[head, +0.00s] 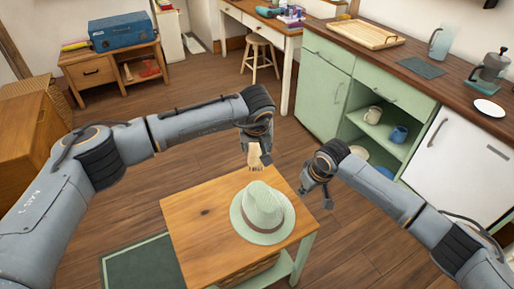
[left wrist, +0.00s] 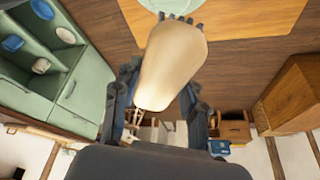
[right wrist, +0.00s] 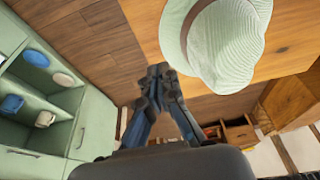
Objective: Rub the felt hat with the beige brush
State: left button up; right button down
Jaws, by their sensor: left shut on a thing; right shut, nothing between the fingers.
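The brush fills the middle of the left wrist view (left wrist: 172,65). My right gripper (head: 311,200) is shut and empty, right of the hat and apart from it.
A green cabinet (head: 320,88) with open shelves and a dark wooden counter stands at the back right, by a white appliance (head: 462,160). A stool (head: 258,55) and a blue box (head: 123,32) on a wooden cabinet stand behind. The tabletop around the hat is clear.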

pick_arm(q)
jog(key=shift+r, duration=0.3)
jog(key=shift+r+p, duration=0.65)
jog(key=shift+r, duration=0.6)
pick_arm(e)
jog(key=v, duration=1.3)
jog(key=shift+r, duration=0.2)
jog(key=shift+w, duration=0.1)
